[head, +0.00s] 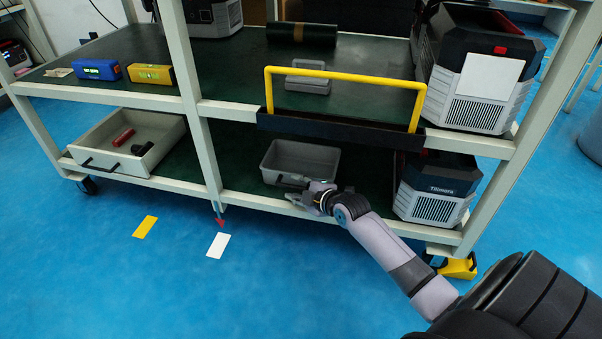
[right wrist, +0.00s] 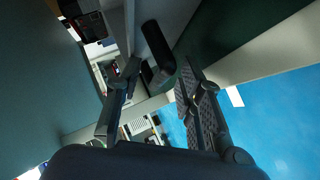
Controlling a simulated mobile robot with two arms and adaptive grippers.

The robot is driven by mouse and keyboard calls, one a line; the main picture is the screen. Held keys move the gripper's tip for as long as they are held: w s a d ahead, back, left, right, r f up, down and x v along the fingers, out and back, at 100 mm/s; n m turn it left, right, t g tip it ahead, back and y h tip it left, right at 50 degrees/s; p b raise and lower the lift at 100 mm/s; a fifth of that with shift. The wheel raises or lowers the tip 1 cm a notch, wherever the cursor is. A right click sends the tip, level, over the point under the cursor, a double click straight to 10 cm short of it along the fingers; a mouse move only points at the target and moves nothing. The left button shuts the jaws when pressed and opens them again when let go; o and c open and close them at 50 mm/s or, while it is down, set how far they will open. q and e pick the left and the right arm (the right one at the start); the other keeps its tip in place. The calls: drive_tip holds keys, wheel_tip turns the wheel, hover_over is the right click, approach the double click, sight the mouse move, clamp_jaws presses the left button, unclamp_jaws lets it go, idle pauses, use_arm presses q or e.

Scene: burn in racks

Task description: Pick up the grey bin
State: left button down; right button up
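The grey bin (head: 300,155) is an open-topped box on the lower shelf (head: 240,165) of the rack, right of the middle post. My right gripper (head: 297,191) is at the bin's front side, near the shelf's front edge. In the right wrist view my right gripper (right wrist: 160,70) has its two fingers spread apart. A grey surface, seemingly the bin's wall (right wrist: 178,14), lies just beyond the fingertips with a dark rounded piece against it. I cannot tell whether the fingers touch it. My left gripper is not in view.
A yellow handle (head: 345,74) stands on a dark tray above the bin. A grey-black case (head: 436,190) stands to the bin's right. A light drawer-like tray (head: 105,143) with small items is at the left. The blue floor in front is mostly clear.

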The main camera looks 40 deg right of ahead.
clamp_jaws()
idle(0.3)
idle(0.4)
